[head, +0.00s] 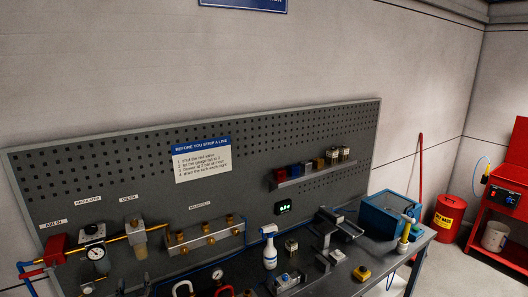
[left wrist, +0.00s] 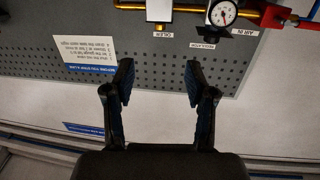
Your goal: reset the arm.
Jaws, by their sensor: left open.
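My left gripper (left wrist: 158,82) shows in the left wrist view with its two dark fingers spread wide apart. Nothing is between the fingertips. Behind them are the grey pegboard (left wrist: 165,65) and the pale wall, seen upside down. I cannot make out either arm clearly in the head view, and my right gripper is in neither view.
The bench below holds a spray bottle (head: 269,248) and a blue bin (head: 388,215). A red can (head: 449,217) stands right.

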